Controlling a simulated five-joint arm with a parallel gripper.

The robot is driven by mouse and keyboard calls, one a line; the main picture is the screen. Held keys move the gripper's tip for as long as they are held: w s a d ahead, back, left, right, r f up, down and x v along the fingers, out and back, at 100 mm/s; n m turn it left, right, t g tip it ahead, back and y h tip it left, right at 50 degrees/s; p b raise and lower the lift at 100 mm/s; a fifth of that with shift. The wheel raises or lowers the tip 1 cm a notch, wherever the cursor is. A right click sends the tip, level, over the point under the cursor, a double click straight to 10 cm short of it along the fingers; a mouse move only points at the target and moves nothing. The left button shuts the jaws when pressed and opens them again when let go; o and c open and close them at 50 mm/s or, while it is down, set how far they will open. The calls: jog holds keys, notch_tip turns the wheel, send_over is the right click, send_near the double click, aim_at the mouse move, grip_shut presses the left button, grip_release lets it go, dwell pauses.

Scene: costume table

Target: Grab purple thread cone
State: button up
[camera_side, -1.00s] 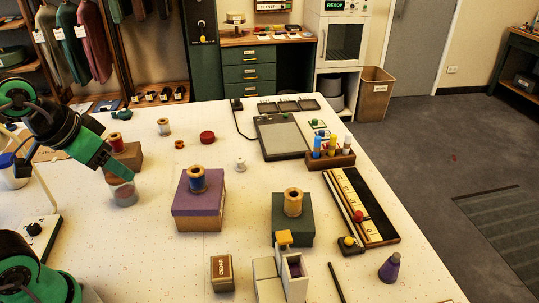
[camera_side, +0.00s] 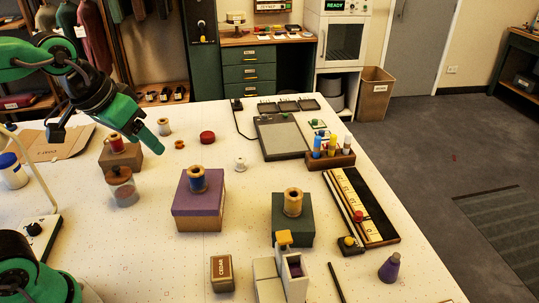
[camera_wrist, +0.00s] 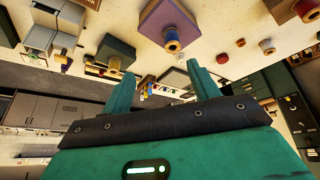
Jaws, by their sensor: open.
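The purple thread cone (camera_side: 390,267) stands upright at the front right of the white table in the side view, apart from other things. My gripper (camera_side: 163,146) is raised over the back left of the table, far from the cone. In the wrist view my gripper (camera_wrist: 160,78) shows two green fingers spread apart with nothing between them.
A purple box (camera_side: 199,205) with a blue spool and a green box (camera_side: 293,222) with a tan spool stand mid-table. A black tray (camera_side: 380,225) lies behind the cone. A grey stand (camera_side: 292,278) and a dark rod (camera_side: 337,283) are left of it.

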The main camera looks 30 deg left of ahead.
jog(key=w+d+r+g, duration=0.1)
jog(key=w+d+r, duration=0.1)
jog(key=w+d, duration=0.9)
jog(key=n+g, duration=0.1)
jog(key=g, duration=0.2)
send_over(393, 259)
jog(key=shift+h, duration=0.4)
jog(key=f, duration=2)
jog(key=shift+s+a+f, duration=0.1)
jog(key=shift+a+f, duration=0.25)
jog(key=shift+a, duration=0.05)
jog(key=shift+d+f, duration=0.1)
jog(key=shift+f, duration=1.15)
jog(key=shift+w+f, duration=0.1)
jog(key=shift+w, duration=0.1)
jog(key=shift+w+d+f, duration=0.15)
jog(key=shift+f, duration=1.1)
jog(key=shift+w+d+f, duration=0.15)
jog(key=shift+f, duration=1.1)
